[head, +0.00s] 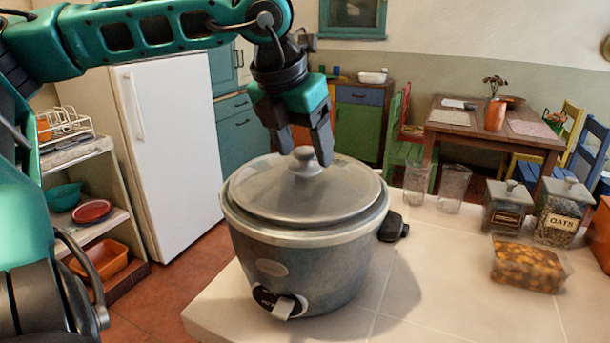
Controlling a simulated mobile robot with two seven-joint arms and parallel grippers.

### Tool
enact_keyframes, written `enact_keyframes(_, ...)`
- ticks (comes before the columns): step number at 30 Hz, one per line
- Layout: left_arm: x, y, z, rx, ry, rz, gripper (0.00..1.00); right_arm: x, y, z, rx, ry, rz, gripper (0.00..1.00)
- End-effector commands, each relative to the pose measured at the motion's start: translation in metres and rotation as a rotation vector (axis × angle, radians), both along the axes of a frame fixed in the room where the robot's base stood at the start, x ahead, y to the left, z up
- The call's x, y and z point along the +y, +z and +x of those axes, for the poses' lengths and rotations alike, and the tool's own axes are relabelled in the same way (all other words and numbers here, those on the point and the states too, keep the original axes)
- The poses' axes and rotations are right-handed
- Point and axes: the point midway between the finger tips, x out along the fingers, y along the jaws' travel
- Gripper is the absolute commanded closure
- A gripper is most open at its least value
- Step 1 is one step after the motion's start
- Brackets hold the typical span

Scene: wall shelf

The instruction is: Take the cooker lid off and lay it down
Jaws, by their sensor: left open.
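The grey cooker (300,262) stands upright on the tiled counter near its left end. Its lid (320,200) sits on top, with a round knob (304,162) at the middle. My left gripper (304,150) comes down from above and is open, its fingers pointing down around the knob. One finger is at the right of the knob and the other is behind it to the left. I cannot tell whether they touch it. My right gripper is not in view.
On the counter (455,295) to the right are two glasses (453,188), an oats jar (562,212), another jar (507,207) and a clear-wrapped loaf (527,265). The counter right of the cooker, in front of the glasses, is free. A black side handle (392,228) sticks out from the cooker.

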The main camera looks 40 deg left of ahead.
Motion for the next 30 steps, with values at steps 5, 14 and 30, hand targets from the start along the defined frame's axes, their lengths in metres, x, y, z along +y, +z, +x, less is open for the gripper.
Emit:
enact_keyframes(5,0.0,0.0003,-0.0001,0.0,0.0,0.0,0.46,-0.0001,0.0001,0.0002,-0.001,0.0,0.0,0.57)
enact_keyframes(14,0.0001,0.0005,-0.0002,0.0,0.0,0.0,0.74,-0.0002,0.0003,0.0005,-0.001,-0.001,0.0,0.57)
enact_keyframes(30,0.0001,0.0007,-0.0002,0.0,0.0,0.001,1.0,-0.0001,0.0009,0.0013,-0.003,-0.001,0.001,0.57)
